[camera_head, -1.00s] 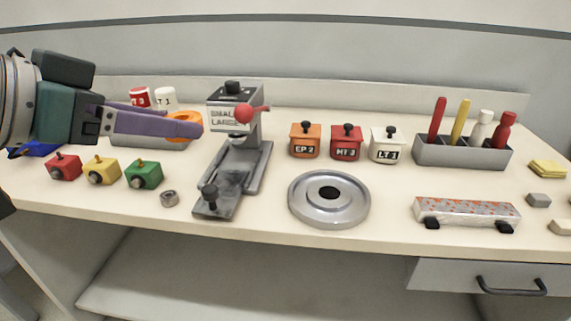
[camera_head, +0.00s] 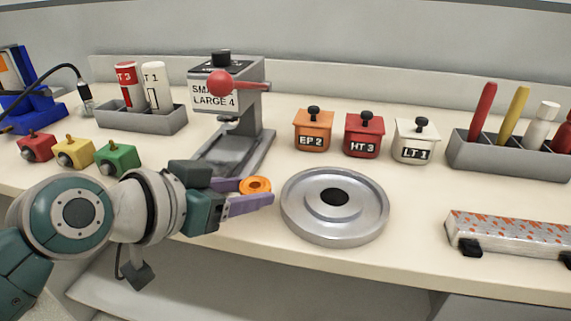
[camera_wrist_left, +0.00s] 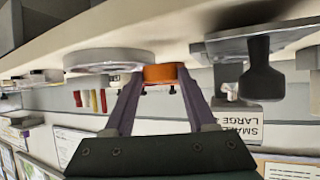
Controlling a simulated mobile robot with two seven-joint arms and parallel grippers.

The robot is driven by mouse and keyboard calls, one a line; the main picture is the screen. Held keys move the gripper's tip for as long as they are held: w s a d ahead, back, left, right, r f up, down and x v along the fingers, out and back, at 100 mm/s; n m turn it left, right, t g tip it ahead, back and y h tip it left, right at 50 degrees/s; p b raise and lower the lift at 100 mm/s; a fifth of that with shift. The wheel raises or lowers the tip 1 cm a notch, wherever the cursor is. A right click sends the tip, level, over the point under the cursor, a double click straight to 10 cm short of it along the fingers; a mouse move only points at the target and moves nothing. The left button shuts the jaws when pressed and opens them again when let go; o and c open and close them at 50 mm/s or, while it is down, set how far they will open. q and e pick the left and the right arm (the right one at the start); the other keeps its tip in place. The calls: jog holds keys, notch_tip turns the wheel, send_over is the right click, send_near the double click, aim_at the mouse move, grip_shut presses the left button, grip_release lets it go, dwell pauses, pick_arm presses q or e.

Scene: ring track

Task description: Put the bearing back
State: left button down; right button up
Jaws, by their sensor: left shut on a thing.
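My left gripper (camera_head: 256,191) is shut on an orange ring-shaped bearing (camera_head: 257,184), its purple fingers on either side of the ring. The bearing is just left of a round grey metal hub (camera_head: 350,224) with a dark centre bore (camera_head: 334,197). In the left wrist view, which is upside down, the bearing (camera_wrist_left: 160,73) sits between the fingertips beside the hub (camera_wrist_left: 105,58). Contact between bearing and hub cannot be told. A grey press (camera_head: 235,110) with a red knob stands behind the gripper; my arm hides the front of its base.
Orange, red and white lidded pots (camera_head: 363,136) stand behind the hub. A grey rack (camera_head: 510,158) and a speckled bar (camera_head: 515,240) are at right. At left are coloured blocks (camera_head: 75,152) and a bottle tray (camera_head: 145,121). The bench's front edge is close to the hub.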

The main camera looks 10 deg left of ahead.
aim_at(246, 221)
pick_arm(q)
jog(key=shift+f+b, duration=0.35)
jog(key=shift+f, duration=0.95)
jog(key=shift+f, duration=0.1)
jog(key=shift+f, duration=0.15)
jog(key=c, duration=0.5)
grip_release()
